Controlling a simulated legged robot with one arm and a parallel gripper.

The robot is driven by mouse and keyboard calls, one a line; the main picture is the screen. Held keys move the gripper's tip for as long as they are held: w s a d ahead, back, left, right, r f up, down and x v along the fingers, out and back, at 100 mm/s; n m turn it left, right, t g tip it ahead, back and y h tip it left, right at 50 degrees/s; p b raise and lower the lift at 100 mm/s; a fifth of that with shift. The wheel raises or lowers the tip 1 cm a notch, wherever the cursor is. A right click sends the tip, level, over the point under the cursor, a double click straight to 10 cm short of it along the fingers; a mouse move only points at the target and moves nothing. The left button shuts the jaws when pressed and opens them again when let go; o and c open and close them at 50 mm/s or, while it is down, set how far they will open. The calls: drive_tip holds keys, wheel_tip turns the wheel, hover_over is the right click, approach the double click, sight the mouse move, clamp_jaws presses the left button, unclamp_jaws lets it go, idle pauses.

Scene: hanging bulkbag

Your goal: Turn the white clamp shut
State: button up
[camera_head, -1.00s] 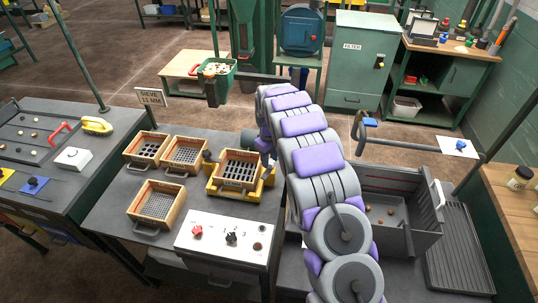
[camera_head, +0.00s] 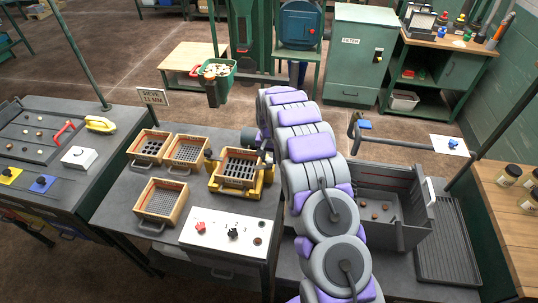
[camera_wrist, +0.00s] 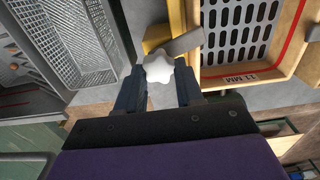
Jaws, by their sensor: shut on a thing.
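The white clamp (camera_wrist: 158,67) is a star-shaped knob, seen in the wrist view beside the sieve marked 11 MM (camera_wrist: 250,74). A grey lever (camera_wrist: 186,42) angles up and right from it over a yellow frame. My gripper (camera_wrist: 158,88) has a dark finger on each side of the knob and is shut on it. In the head view the sieve (camera_head: 240,167) sits in its yellow frame (camera_head: 224,190) on the grey bench. My arm hides the white clamp there.
Several wooden sieves (camera_head: 160,201) stand left of the yellow frame. A white control panel (camera_head: 230,233) with knobs lies in front. A grey bin (camera_head: 400,225) stands right of my arm. A mesh sieve (camera_wrist: 80,43) is close at left in the wrist view.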

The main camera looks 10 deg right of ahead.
sight(270, 159)
drive_tip(key=shift+m+p, duration=0.45)
drive_tip(key=shift+m, duration=1.25)
drive_tip(key=o, duration=1)
drive_tip(key=shift+o, duration=0.2)
drive_tip(key=shift+r, duration=0.1)
wheel_tip(270, 159, up, 17)
drive_tip(key=p, duration=0.1)
